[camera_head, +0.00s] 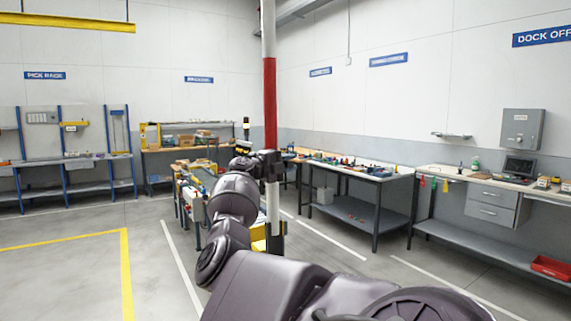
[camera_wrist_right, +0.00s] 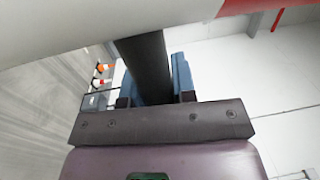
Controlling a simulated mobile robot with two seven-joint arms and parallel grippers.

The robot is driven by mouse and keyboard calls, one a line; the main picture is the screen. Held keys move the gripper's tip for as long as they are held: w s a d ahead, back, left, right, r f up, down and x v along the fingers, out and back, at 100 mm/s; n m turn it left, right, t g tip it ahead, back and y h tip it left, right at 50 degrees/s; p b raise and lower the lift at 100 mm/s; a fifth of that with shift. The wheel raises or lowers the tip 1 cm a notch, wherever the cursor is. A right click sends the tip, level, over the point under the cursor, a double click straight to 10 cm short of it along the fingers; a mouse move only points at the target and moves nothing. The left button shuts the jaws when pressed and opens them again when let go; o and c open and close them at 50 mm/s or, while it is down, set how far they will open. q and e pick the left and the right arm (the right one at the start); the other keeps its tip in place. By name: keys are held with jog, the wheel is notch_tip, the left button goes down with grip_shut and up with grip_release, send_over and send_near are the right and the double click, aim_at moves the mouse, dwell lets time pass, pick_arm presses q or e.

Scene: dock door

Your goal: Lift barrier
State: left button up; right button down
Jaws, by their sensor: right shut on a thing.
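The barrier boom (camera_head: 269,90) is a white pole with a red band. It stands upright in the middle of the head view and runs out of the top of the picture. My right gripper (camera_head: 262,165) is at the boom's lower part, below the red band. In the right wrist view the boom (camera_wrist_right: 90,28) crosses the top, and a dark handle bar (camera_wrist_right: 147,65) comes from it between the blue-padded fingers of my right gripper (camera_wrist_right: 152,85). The gripper is shut on this handle. My left gripper is not in view.
A dark post with a yellow part (camera_head: 260,245) shows behind my arm at the boom's lower end. Workbenches (camera_head: 362,176) stand along the right wall and a rack (camera_head: 65,160) at the left. The floor (camera_head: 70,275) at the left is clear, with yellow lines.

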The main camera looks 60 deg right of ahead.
jog(key=shift+w+a+f, duration=0.1)
jog(key=shift+f, duration=0.45)
jog(key=c, duration=1.2)
grip_release()
jog(key=shift+o, duration=1.3)
jog(key=shift+d+r, duration=0.1)
jog(key=shift+d, duration=0.1)
jog(key=shift+r, duration=0.1)
jog(key=shift+a, duration=0.25)
jog(key=shift+b+v, duration=0.95)
jog(key=shift+v, duration=4.2)
